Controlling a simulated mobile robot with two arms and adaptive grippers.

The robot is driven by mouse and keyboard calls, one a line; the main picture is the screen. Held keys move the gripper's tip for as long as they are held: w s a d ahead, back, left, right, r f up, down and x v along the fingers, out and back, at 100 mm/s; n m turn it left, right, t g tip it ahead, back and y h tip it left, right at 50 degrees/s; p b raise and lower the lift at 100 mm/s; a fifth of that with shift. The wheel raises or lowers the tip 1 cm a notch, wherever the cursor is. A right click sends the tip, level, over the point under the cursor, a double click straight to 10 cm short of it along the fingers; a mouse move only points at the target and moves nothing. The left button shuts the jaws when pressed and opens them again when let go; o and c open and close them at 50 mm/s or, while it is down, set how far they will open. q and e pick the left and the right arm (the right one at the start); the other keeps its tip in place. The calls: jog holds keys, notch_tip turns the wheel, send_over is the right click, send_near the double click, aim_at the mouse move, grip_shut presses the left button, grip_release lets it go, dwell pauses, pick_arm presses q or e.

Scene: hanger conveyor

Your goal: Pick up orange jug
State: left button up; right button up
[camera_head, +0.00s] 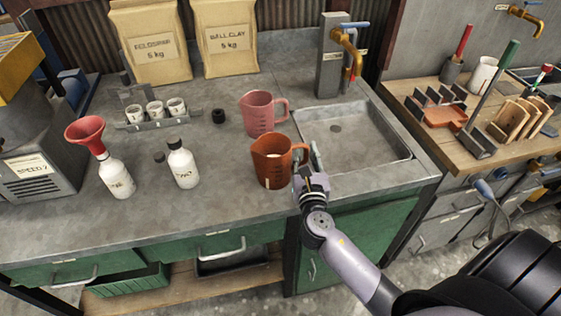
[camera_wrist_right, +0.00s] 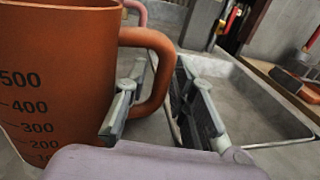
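The orange jug (camera_head: 270,165) stands upright on the grey counter, left of the sink, with its handle toward the right. My right gripper (camera_head: 308,165) is at its handle side. In the right wrist view the jug (camera_wrist_right: 55,75) fills the left, with dark measuring marks. The open right gripper (camera_wrist_right: 160,105) has its fingers apart around the handle (camera_wrist_right: 162,75): one finger lies at the loop between handle and jug body, the other just outside the handle. I cannot tell whether either finger touches it. My left gripper is not in view.
A pink jug (camera_head: 258,115) stands close behind the orange jug. The sink (camera_head: 392,168) with a brass tap (camera_head: 349,42) lies to the right. Two white bottles (camera_head: 182,166), one with a red funnel (camera_head: 87,133), stand to the left. The front counter left of the jug is clear.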

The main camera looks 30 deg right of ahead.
grip_shut()
dwell(0.7)
